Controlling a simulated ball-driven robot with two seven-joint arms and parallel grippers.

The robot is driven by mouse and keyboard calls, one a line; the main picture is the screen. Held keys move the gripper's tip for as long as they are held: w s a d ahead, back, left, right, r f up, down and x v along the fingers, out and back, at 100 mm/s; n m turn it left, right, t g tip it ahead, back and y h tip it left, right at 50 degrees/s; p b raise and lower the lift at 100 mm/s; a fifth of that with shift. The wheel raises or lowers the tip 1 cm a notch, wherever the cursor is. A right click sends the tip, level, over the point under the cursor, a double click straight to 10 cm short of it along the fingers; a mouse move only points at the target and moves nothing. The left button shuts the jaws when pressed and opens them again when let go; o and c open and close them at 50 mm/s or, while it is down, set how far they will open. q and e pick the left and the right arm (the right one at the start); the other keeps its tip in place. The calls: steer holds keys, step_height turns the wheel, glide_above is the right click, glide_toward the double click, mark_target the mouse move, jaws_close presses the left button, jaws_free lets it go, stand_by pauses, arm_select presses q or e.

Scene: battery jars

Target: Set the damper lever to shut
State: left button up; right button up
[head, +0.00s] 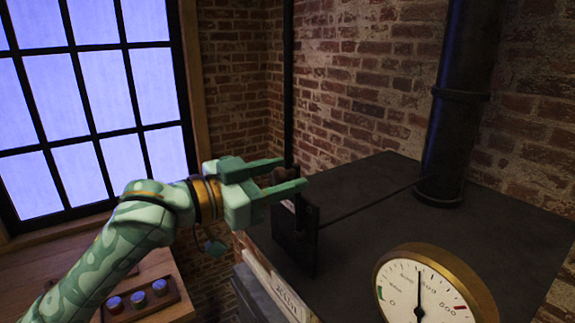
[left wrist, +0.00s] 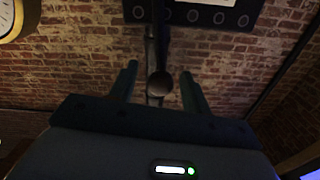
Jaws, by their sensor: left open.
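The damper lever shows as a dark round knob (head: 279,175) at the top of a dark upright plate (head: 296,240) on the left edge of the black stove top. A thin rod runs from the plate to the stovepipe. My left gripper (head: 294,174) is open, with its two fingers on either side of the knob. In the left wrist view, the knob (left wrist: 160,84) sits between the open fingers (left wrist: 159,70), with gaps at both sides. I cannot tell from the plate which setting the lever is at. My right gripper is not in view.
The black stove top (head: 390,200) carries a thick stovepipe (head: 460,100) and a brass dial gauge (head: 430,285) at the front. A wooden rack with several jars (head: 138,299) stands on the bench at lower left. A brick wall and a window stand behind.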

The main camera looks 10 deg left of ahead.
arm_select(q)
steer(key=shift+x, duration=0.8)
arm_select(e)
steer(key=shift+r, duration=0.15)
arm_select(q)
jaws_close()
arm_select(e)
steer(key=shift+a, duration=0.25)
